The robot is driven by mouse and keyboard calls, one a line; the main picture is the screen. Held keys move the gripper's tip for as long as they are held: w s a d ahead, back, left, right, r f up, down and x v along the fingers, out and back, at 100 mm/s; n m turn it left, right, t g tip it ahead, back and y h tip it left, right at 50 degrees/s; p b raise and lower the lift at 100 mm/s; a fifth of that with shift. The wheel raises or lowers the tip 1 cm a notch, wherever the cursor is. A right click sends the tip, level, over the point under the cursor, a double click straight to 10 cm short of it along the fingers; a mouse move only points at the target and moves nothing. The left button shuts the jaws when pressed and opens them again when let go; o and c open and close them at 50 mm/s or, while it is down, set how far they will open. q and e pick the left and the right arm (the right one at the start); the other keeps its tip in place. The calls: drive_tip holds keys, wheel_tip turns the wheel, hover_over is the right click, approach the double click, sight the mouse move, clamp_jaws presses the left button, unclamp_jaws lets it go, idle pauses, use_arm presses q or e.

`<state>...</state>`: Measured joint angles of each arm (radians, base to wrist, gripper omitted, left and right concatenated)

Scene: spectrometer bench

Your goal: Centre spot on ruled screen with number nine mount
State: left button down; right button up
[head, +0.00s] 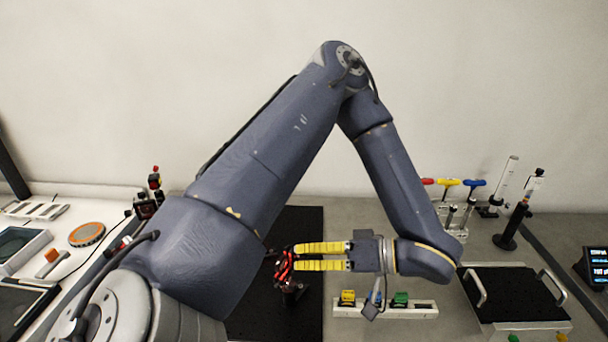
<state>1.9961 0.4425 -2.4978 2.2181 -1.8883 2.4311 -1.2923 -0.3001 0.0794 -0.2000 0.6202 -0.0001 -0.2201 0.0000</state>
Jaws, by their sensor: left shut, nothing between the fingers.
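No number can be read on this mount. A tall, pale upright plate (508,178) stands at the back right; I cannot tell whether it is the ruled screen. I cannot make out a light spot. My left arm hides much of the board's left side. My right gripper is not in view.
A white rack (420,308) holds yellow and green blocks. Red, yellow and blue (474,183) handled tools stand behind it. A black-topped tray (512,292) with handles, a dark post (511,228) and a display (597,262) are at right. An orange-rimmed disc (86,234) lies left.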

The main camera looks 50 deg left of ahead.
use_arm(q)
drive_tip(key=shift+m, duration=0.4)
drive_tip(key=c, duration=1.4)
unclamp_jaws()
drive_tip(key=shift+o, duration=0.2)
drive_tip(key=shift+d, duration=0.1)
drive_tip(key=v, duration=1.2)
drive_tip(key=shift+f, duration=0.15)
drive_tip(key=shift+w, duration=0.1)
